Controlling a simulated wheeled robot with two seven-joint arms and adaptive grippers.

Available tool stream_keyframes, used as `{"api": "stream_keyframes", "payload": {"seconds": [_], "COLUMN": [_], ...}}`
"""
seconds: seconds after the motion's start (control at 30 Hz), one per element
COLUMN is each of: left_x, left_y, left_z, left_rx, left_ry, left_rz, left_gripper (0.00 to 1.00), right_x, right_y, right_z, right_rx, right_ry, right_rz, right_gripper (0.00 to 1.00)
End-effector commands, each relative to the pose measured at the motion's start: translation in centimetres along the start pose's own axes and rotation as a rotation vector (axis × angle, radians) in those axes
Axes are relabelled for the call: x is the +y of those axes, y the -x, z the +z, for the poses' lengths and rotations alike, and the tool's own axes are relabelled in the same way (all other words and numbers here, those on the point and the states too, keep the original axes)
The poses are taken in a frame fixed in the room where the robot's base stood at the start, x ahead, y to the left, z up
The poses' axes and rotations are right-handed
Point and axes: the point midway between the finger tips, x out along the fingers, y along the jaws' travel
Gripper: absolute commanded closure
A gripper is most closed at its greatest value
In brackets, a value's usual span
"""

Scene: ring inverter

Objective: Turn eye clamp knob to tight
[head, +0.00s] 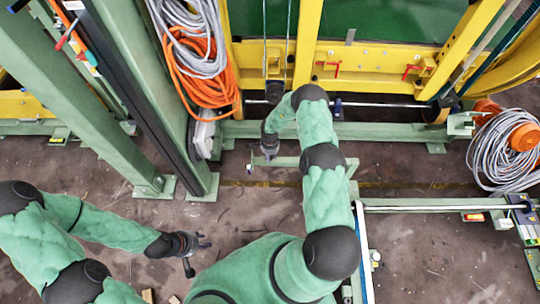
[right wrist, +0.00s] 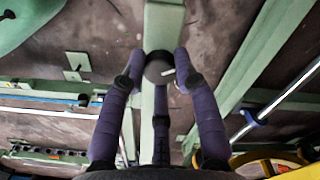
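A dark round knob (right wrist: 159,68) with a short white mark sits on a pale green bar (right wrist: 164,28) in the right wrist view. I take it to be the eye clamp knob. My right gripper (right wrist: 158,78) has its purple-grey fingers around this knob, two at its sides and one below. Whether they touch it is too small to tell. In the head view my right gripper (head: 269,153) points down at the left end of a green bar (head: 290,161), and the knob is hidden there. My left gripper (head: 199,252) is open and empty, low over the floor at the lower left.
A green post (head: 150,80) stands on the left. More cable (head: 505,150) lies at the right. A rail (head: 430,207) crosses the right side. Brown floor is clear between.

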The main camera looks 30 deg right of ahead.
Motion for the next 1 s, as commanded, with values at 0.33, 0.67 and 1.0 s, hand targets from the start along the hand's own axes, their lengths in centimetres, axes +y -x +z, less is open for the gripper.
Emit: {"api": "stream_keyframes", "payload": {"seconds": [0.33,0.67,1.0], "left_x": [-0.03,-0.11,-0.17], "left_y": [-0.09,-0.32,-0.49], "left_z": [0.00,-0.01,-0.01], "left_rx": [0.000,0.000,0.000], "left_ry": [0.000,0.000,0.000], "left_rz": [0.000,0.000,0.000], "left_gripper": [0.64,0.64,0.64], "right_x": [-0.03,-0.04,0.00], "right_y": [0.03,0.02,0.05], "right_z": [-0.12,-0.16,-0.19], "right_rx": [0.001,0.002,0.002], "right_ry": [-0.059,-0.299,-0.623], "right_rz": [-0.001,-0.001,-0.001], "right_gripper": [1.00,1.00,1.00]}}
